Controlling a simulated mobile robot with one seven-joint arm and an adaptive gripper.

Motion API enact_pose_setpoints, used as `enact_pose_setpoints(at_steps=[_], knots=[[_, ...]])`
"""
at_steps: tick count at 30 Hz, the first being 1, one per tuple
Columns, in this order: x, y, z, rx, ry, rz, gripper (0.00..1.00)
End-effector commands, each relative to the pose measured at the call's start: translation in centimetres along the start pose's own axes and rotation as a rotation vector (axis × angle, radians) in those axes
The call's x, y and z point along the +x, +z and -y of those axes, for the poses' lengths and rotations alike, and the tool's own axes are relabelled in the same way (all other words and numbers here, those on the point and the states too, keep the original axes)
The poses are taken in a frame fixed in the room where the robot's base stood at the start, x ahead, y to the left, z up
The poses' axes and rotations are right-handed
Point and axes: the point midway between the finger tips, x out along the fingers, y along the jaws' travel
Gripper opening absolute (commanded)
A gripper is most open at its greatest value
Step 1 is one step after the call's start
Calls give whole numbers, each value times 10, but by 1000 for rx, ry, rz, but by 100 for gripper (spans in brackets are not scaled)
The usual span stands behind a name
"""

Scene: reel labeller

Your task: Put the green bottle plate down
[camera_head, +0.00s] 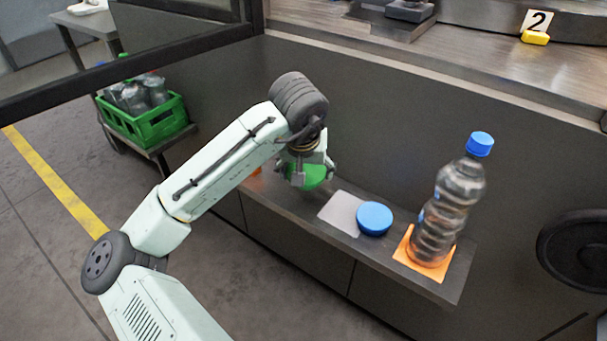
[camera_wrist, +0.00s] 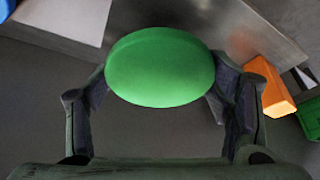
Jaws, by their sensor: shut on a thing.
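The green bottle plate (camera_head: 308,175) is a round green disc held in my gripper (camera_head: 306,170). In the wrist view the green plate (camera_wrist: 160,66) sits between the two dark fingers of my gripper (camera_wrist: 160,90), which are shut on its sides. My gripper holds it over the narrow dark shelf (camera_head: 290,206), left of a pale grey square (camera_head: 340,213). Whether the plate touches the shelf is hard to tell.
A blue disc (camera_head: 375,218) lies at the pale square's right. A clear bottle with a blue cap (camera_head: 445,208) stands on an orange square (camera_head: 407,254). An orange object (camera_wrist: 271,84) is right of the plate in the wrist view. A green crate of bottles (camera_head: 150,126) stands at the left.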

Motion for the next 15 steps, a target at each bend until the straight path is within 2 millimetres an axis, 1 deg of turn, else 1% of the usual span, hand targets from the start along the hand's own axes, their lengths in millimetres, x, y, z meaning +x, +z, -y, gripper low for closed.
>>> enact_pose_setpoints(at_steps=[1, 5, 7, 12, 15], knots=[[2, -6, 4, -1, -1, 1, 40], [6, -12, 8, -1, 0, 1, 40], [9, -19, 13, -1, -2, 0, 40], [34, -7, 12, 0, 0, 1, 40], [41, -4, 12, 0, 0, -1, 40]])
